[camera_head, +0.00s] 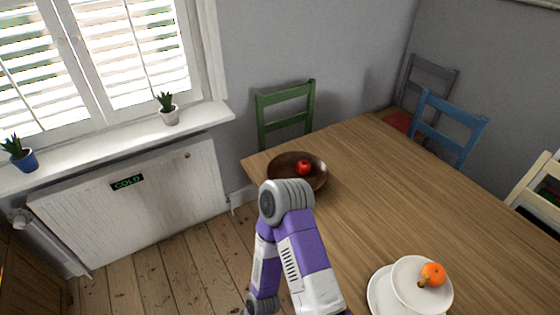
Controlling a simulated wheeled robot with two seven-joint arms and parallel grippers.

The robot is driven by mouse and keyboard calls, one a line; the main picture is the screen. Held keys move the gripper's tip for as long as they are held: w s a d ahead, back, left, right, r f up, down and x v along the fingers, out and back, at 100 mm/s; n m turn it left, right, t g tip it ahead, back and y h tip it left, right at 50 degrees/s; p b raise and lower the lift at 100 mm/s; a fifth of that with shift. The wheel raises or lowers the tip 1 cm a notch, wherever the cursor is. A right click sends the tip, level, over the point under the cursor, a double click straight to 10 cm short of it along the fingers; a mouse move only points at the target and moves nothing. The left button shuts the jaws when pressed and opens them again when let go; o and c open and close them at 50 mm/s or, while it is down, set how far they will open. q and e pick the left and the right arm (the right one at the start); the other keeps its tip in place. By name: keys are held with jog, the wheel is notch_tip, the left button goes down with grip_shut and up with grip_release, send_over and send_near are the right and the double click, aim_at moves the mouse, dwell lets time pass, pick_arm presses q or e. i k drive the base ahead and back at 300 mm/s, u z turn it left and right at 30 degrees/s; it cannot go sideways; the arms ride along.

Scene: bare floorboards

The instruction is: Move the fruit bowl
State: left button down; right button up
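The fruit bowl (281,168) is a round dark brown wooden bowl near the far left corner of the wooden table (400,190). A red apple (304,167) lies inside it. A bent purple and white arm of mine rises from the bottom of the picture, and its grey joint overlaps the bowl's near edge in the view. I cannot tell whether the arm touches the bowl. Neither my left nor my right gripper shows.
Stacked white dishes (404,290) with an orange (433,274) stand at the table's near side. Green (287,117), blue (447,128) and cream (541,190) chairs surround the table. A radiator (135,205) and potted plants on the sill (110,136) are left. The table's middle is clear.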

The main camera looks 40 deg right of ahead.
aim_at(282, 166)
jog(key=i, duration=2.15)
jog(key=z, duration=3.2)
